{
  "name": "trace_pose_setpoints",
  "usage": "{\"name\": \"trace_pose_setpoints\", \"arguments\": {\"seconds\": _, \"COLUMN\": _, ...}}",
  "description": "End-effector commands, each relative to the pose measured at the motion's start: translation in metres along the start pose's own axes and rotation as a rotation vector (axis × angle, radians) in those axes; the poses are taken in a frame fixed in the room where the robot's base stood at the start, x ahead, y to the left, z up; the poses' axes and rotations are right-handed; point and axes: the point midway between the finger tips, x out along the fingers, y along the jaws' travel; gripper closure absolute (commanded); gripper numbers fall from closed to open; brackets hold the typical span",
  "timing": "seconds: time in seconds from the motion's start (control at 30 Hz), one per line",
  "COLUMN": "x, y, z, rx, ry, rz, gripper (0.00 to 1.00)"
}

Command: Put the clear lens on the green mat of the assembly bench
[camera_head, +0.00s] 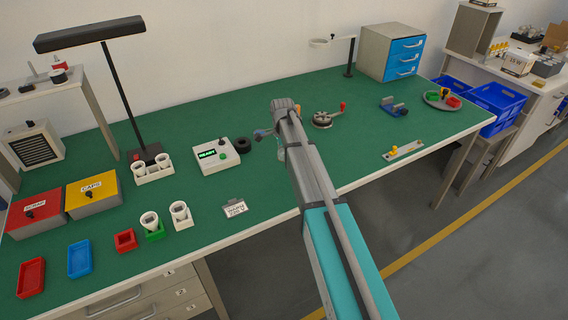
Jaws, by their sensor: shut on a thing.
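The green mat (300,95) covers most of the top of the assembly bench. My arm reaches from the bottom right over the middle of the bench. My gripper (265,133) is at its far end, above the mat, partly hidden by my own wrist. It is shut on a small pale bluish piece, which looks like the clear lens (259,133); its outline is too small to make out. I cannot tell how high it is above the mat. No other clear lens is plain to see on the bench.
A READY box (216,155) and a black ring (242,145) lie left of my gripper. A black lamp (118,95), bins and cups fill the left side. Bare mat lies behind my gripper.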

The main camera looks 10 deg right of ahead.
Motion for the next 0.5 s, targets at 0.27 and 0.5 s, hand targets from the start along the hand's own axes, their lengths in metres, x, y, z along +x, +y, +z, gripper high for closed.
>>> {"name": "trace_pose_setpoints", "arguments": {"seconds": 0.27, "x": -0.0003, "y": 0.0, "z": -0.0004, "rx": 0.001, "ry": 0.0, "rz": 0.0, "gripper": 0.61}}
{"name": "trace_pose_setpoints", "arguments": {"seconds": 0.5, "x": 0.0083, "y": -0.0064, "z": -0.0013, "rx": 0.001, "ry": 0.0, "rz": 0.0, "gripper": 0.61}}
